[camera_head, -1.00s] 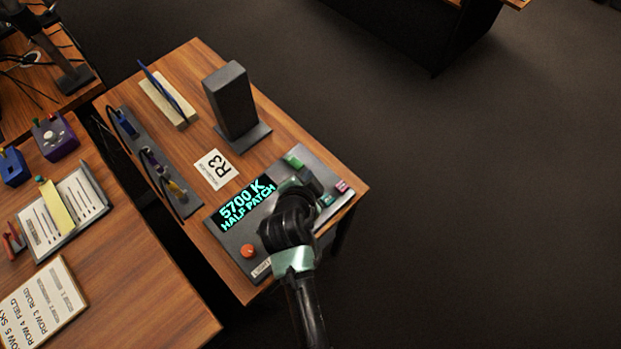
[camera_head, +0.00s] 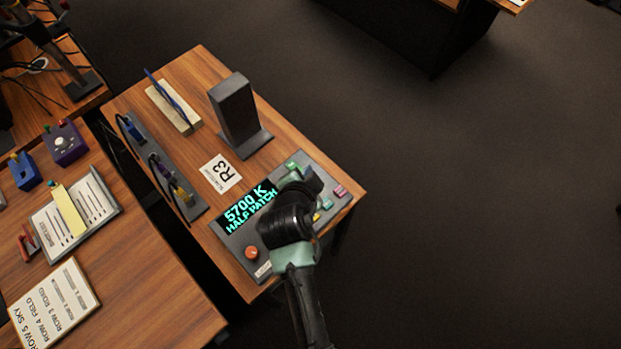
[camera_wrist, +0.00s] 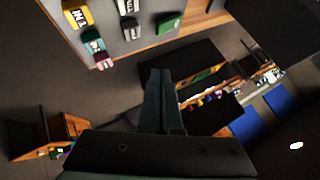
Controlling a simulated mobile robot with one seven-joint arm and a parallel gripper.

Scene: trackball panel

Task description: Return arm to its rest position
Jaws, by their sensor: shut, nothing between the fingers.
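My arm (camera_head: 290,225) reaches up from the bottom of the head view over the control panel (camera_head: 236,248) on the wooden desk. The panel has a lit display (camera_head: 248,208) reading "5700 K HALF PATCH", an orange knob (camera_head: 251,253) and coloured buttons. In the head view the arm hides part of the panel and the fingertips. In the wrist view my gripper (camera_wrist: 160,78) has its fingers together with nothing between them. The panel's buttons, such as a yellow one (camera_wrist: 77,15), show at the upper left there, apart from the fingers.
A dark upright block (camera_head: 234,112) stands behind the panel, by an R3 card (camera_head: 220,173). A rack with cables (camera_head: 165,172) lies along the desk's left side. Another desk (camera_head: 140,295) is at the left. Open dark floor (camera_head: 480,200) lies to the right.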

